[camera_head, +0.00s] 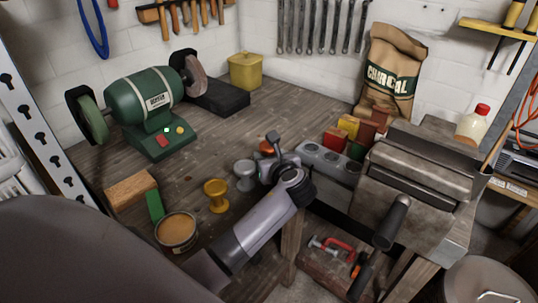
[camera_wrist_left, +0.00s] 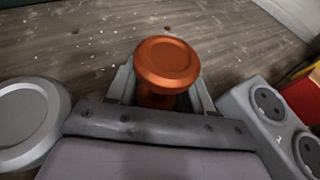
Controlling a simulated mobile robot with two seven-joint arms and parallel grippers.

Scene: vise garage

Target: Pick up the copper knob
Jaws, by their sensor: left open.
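The copper knob (camera_head: 266,147) stands upright on the wooden workbench, partly hidden by my left gripper (camera_head: 272,158) in the head view. In the left wrist view the copper knob (camera_wrist_left: 167,62) shows its round, flat orange cap and a narrower stem below. My left gripper (camera_wrist_left: 163,88) is open, with one finger on each side of the stem. I cannot tell whether either finger touches it. My right gripper is not in view.
A silver knob (camera_head: 244,170) and a brass knob (camera_head: 216,193) stand close to the left. A grey socket strip (camera_head: 325,158) is close on the right, before the vise (camera_head: 415,185). An open tin (camera_head: 177,230) and green grinder (camera_head: 145,105) stand further left.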

